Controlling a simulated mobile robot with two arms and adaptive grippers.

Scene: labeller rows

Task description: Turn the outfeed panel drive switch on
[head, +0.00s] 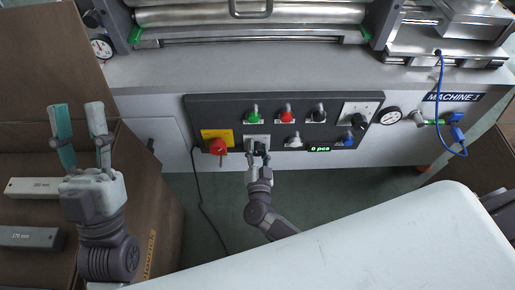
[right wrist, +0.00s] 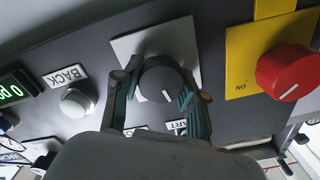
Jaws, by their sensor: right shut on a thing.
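A dark control panel (head: 283,138) runs along the front of the machine. A black rotary knob (right wrist: 163,84) with a white pointer line sits on a light grey plate (right wrist: 152,42) on this panel. My right gripper (head: 258,153) is shut on this knob, one finger on each side, also in the right wrist view (right wrist: 155,90). The label below the plate is partly hidden by my gripper. My left gripper (head: 78,125) is open and empty at the left, over a cardboard box, away from the panel.
Beside the held knob is a red rotary switch (head: 218,146) on a yellow plate. Green, red, black, white and blue controls fill the panel, with another black knob (head: 358,121) at its right end. A display (head: 319,149) reads "0 pcs". The cardboard box (head: 30,150) holds grey blocks.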

